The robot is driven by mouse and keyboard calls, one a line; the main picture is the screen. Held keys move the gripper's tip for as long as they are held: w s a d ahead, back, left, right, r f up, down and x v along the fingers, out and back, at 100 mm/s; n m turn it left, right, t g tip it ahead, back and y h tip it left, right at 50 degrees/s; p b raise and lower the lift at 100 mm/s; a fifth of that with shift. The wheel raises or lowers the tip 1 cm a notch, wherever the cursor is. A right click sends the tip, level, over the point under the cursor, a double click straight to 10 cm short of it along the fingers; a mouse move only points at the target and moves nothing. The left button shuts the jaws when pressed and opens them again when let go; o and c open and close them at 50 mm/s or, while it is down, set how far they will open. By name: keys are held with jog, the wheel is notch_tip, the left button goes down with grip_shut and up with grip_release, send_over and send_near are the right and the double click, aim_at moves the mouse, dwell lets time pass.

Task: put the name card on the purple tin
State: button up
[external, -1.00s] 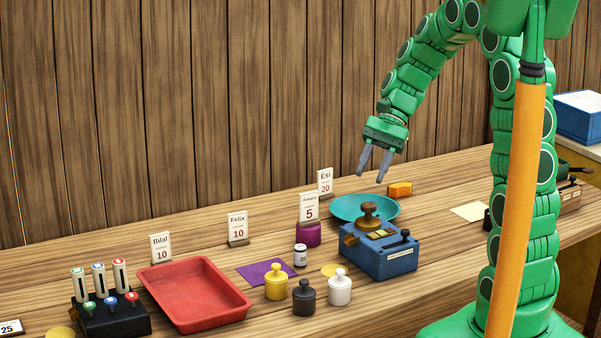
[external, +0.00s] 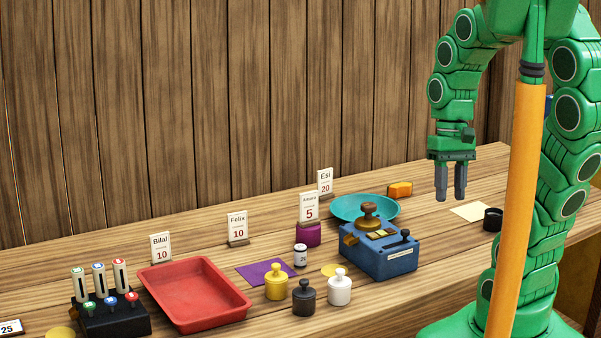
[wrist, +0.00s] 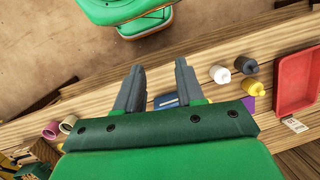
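The purple tin (external: 307,235) stands on the bench in the external view. A white name card (external: 309,207) with a 5 appears to stand upright on top of it, its dark base at the tin's lid. Three other name cards stand upright near the wall: Esi (external: 325,183), Felix (external: 237,226) and Bilal (external: 161,247). My gripper (external: 451,190) hangs above the bench, right of the tin and clear of it. Its fingers point down, apart, with nothing between them. They also show apart and empty in the wrist view (wrist: 160,92).
A blue scale (external: 385,258) and teal dish (external: 350,207) stand right of the tin. An orange block (external: 400,189) lies behind. Yellow, black and white weights (external: 304,298) stand in front. A red tray (external: 195,292) is left. A dark ring (external: 493,219) lies at the right.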

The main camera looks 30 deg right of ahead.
jog(key=shift+n+t+h, duration=0.3)
jog(key=shift+n+h, duration=0.4)
jog(key=shift+n, duration=0.2)
jog(key=s+d, duration=0.2)
jog(key=s, duration=0.2)
jog(key=shift+s+d, duration=0.25)
jog(key=shift+d, duration=0.15)
